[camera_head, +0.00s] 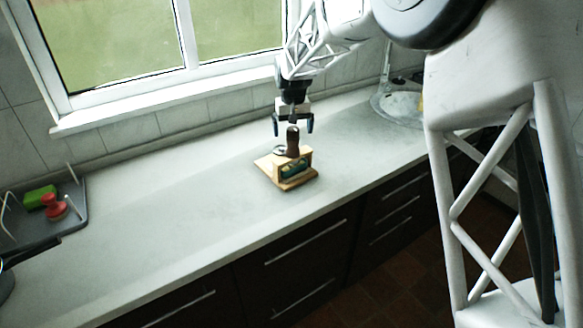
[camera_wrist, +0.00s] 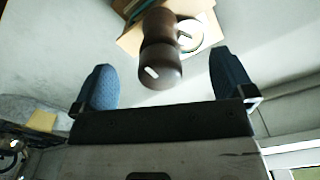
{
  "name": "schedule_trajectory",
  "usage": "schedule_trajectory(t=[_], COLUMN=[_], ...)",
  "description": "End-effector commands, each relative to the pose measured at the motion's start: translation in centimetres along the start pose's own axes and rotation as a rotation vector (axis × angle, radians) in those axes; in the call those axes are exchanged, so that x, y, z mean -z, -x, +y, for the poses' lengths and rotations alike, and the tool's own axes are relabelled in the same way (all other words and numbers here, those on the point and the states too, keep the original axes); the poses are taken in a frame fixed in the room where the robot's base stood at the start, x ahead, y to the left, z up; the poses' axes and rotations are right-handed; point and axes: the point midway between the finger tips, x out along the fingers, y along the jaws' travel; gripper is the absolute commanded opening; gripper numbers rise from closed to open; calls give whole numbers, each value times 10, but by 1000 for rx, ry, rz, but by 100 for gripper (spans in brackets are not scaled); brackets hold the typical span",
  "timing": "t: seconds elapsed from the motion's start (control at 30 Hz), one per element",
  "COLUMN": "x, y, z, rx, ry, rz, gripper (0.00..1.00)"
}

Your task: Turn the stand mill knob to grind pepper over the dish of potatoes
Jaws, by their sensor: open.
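The stand mill's knob (camera_head: 293,133) is dark brown and rounded, on top of a small light wooden stand (camera_head: 300,174) on the counter. In the wrist view the brown knob (camera_wrist: 160,62) has a small white mark and lies between and beyond my fingertips. A pale round dish (camera_head: 280,150) sits on the stand beside the mill; the dish also shows in the wrist view (camera_wrist: 190,36), partly hidden by the mill. I cannot make out potatoes. My gripper (camera_head: 293,125) is open around the knob's top, with a gap on both sides; it also shows in the wrist view (camera_wrist: 160,85).
A dark tray (camera_head: 70,215) with a green sponge (camera_head: 40,196) and a red item (camera_head: 54,207) is at the far left. A metal sink (camera_head: 405,105) is at the right. The counter (camera_head: 170,205) left of the stand is clear. A window is behind.

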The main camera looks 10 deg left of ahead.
Motion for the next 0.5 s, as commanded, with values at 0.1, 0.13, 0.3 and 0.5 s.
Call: schedule_trajectory(t=[0.1, 0.13, 0.3, 0.5], x=[0, 0, 0, 0], y=[0, 0, 0, 0], z=[0, 0, 0, 0], rx=[0, 0, 0, 0], ry=[91, 113, 247, 402], rz=[0, 0, 0, 0], gripper=[100, 100, 100, 100])
